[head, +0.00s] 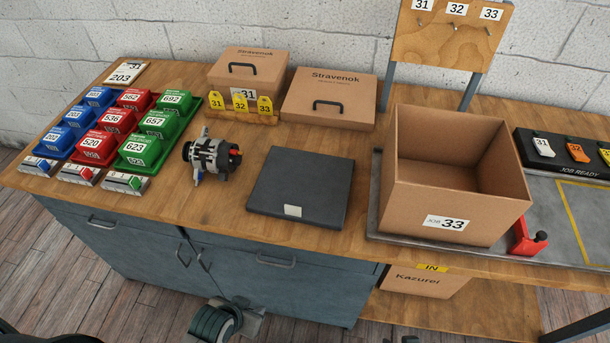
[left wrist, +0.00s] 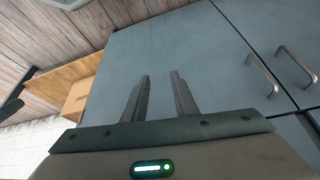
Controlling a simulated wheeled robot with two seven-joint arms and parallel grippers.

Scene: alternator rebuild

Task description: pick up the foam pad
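The foam pad (head: 302,185) appears to be the dark grey, flat square slab lying on the wooden bench, with a small pale label near its front edge. My left gripper (head: 242,304) is low in front of the bench cabinet, well below and apart from the pad. In the left wrist view my left gripper (left wrist: 159,82) has its two fingers apart with nothing between them, facing the blue-grey cabinet front. The pad is not in the left wrist view. Small dark shapes at the bottom edge of the head view may be part of my right gripper; its state is unclear.
An alternator (head: 212,156) stands left of the pad. A large open carton (head: 455,205) marked 33 stands to its right. Closed cartons (head: 330,98) and yellow tags (head: 240,104) are behind. Colored bins (head: 95,145) fill the left. Bare wood lies around the pad.

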